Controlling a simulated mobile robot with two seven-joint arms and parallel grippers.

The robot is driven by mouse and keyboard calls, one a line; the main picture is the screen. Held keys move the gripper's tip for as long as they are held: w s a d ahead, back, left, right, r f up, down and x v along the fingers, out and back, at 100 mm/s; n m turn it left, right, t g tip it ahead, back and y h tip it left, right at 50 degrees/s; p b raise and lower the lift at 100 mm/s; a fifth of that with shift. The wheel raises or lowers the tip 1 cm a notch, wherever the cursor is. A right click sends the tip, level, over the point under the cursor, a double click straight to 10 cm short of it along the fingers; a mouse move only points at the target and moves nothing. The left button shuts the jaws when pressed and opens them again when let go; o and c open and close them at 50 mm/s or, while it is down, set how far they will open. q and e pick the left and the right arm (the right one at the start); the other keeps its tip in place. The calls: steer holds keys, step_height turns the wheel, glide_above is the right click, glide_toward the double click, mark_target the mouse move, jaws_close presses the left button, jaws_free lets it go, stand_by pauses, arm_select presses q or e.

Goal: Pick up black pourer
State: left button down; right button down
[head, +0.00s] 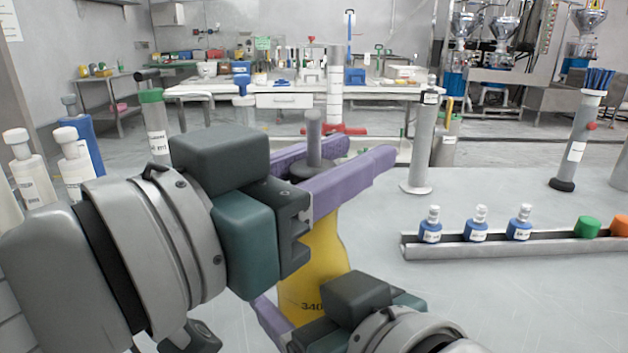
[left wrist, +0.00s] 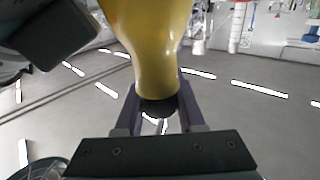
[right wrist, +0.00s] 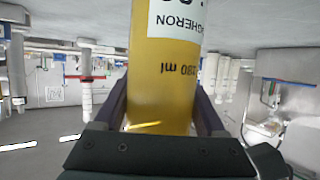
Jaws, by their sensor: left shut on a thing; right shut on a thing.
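The black pourer (head: 314,140), a dark grey disc with an upright spout, sits at the top of a yellow bottle (head: 322,262). My left gripper (head: 365,150) has its purple fingers shut on the pourer, one on each side. In the left wrist view the pourer's dark collar (left wrist: 158,105) lies between the fingers, against the bottle's neck. My right gripper (right wrist: 162,105) is shut on the lower part of the yellow bottle, whose white label (right wrist: 177,19) shows in the right wrist view. The bottle's upper side is partly hidden by my left gripper in the head view.
A grey rail (head: 505,246) with small blue bottles, a green cap (head: 587,229) and an orange cap (head: 619,226) lies at the right. Tall grey cylinders stand behind it. White bottles (head: 73,165) stand at the far left.

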arm_select(q)
step_height(320, 180, up, 10)
arm_select(e)
jaws_free()
stand_by(0.7)
